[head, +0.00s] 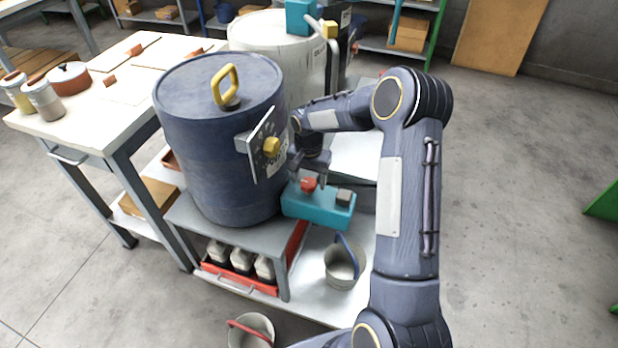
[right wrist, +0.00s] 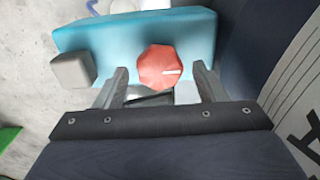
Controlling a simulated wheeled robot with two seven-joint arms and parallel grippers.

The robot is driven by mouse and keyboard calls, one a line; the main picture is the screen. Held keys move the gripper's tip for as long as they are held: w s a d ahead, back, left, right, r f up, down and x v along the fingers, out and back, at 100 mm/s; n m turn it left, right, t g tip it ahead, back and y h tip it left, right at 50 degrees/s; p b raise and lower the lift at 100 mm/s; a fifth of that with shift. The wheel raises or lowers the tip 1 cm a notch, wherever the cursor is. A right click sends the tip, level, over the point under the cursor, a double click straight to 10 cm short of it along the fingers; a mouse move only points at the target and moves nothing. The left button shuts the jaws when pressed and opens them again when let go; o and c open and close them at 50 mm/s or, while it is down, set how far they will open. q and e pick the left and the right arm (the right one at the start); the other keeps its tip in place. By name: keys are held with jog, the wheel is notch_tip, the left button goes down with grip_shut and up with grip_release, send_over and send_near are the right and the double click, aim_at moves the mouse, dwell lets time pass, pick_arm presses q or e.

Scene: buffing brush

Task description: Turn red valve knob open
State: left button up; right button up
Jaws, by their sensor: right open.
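The red valve knob (head: 308,184) sits on a teal block (head: 318,208) beside the dark blue drum. In the right wrist view the knob (right wrist: 160,67) is a faceted red disc with a white mark pointing right, on the teal block (right wrist: 100,38). My right gripper (head: 322,183) is over the block, near the knob. In the right wrist view its two fingers (right wrist: 160,80) are apart, one on each side of the knob. I cannot tell whether they touch it. My left gripper is not in view.
A dark blue drum (head: 215,140) with a yellow handle and a dial panel (head: 268,145) stands close left of the gripper. A grey square button (right wrist: 72,70) is on the same teal block. A bucket (head: 343,265) stands below. Open floor lies right.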

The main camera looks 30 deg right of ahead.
jog(key=c, duration=1)
jog(key=shift+o, duration=0.2)
jog(key=shift+n, duration=0.3)
jog(key=n, duration=0.3)
jog(key=shift+n+p, duration=0.3)
jog(key=shift+p, duration=0.05)
jog(key=n, duration=0.4)
jog(key=shift+a+r+n+p, duration=0.1)
jog(key=shift+a+n+p, duration=0.05)
jog(key=shift+n+p, duration=0.15)
jog(key=n, duration=0.4)
jog(key=shift+n+p, duration=0.3)
jog(key=shift+p, duration=0.05)
jog(key=n, duration=0.4)
jog(key=shift+a+n+p, duration=0.15)
jog(key=shift+n+p, duration=0.15)
